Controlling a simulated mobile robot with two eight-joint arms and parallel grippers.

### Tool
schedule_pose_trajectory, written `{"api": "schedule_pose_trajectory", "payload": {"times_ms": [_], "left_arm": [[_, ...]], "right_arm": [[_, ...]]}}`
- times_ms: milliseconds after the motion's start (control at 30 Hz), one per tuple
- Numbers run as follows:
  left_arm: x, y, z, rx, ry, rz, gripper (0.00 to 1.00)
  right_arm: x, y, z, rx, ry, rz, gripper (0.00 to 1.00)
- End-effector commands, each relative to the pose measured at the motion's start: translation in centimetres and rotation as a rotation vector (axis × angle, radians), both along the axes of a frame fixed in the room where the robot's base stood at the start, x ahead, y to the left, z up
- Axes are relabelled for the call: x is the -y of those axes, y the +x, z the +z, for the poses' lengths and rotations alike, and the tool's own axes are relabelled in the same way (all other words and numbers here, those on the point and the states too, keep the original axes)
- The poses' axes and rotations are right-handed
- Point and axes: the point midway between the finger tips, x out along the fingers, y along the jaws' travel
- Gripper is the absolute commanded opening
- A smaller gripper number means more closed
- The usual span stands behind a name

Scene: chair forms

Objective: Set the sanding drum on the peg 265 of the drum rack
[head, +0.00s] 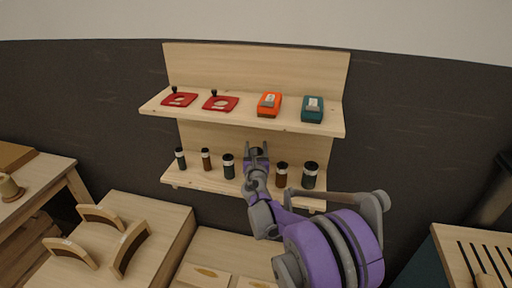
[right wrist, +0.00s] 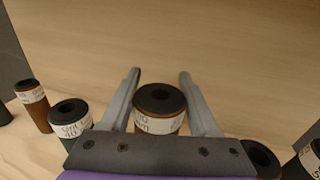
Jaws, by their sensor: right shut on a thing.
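My right gripper (head: 257,150) is at the lower shelf of the wooden rack (head: 200,179), in the middle of a row of sanding drums. It is shut on a dark-topped sanding drum (right wrist: 160,99) with a brown rim and a white label, which stands upright between the fingers in the right wrist view. The label is partly hidden and I cannot read a peg number. Whether the drum's base touches the shelf is hidden. No bare peg shows. My left gripper is not in view.
Close by on the left is a dark drum (head: 228,166), and on the right a brown drum (head: 281,174); several stand in the row. The upper shelf (head: 240,116) holds red plates and two sanders (head: 269,104). Tables with wooden parts (head: 130,248) stand below left.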

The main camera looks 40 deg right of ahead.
Motion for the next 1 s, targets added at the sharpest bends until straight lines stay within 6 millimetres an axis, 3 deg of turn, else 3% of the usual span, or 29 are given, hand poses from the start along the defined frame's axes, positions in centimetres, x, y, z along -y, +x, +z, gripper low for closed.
{"api": "schedule_pose_trajectory", "payload": {"times_ms": [1000], "left_arm": [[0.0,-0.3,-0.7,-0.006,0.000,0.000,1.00]], "right_arm": [[0.0,-0.1,-1.1,-0.001,-0.001,0.000,0.00]]}}
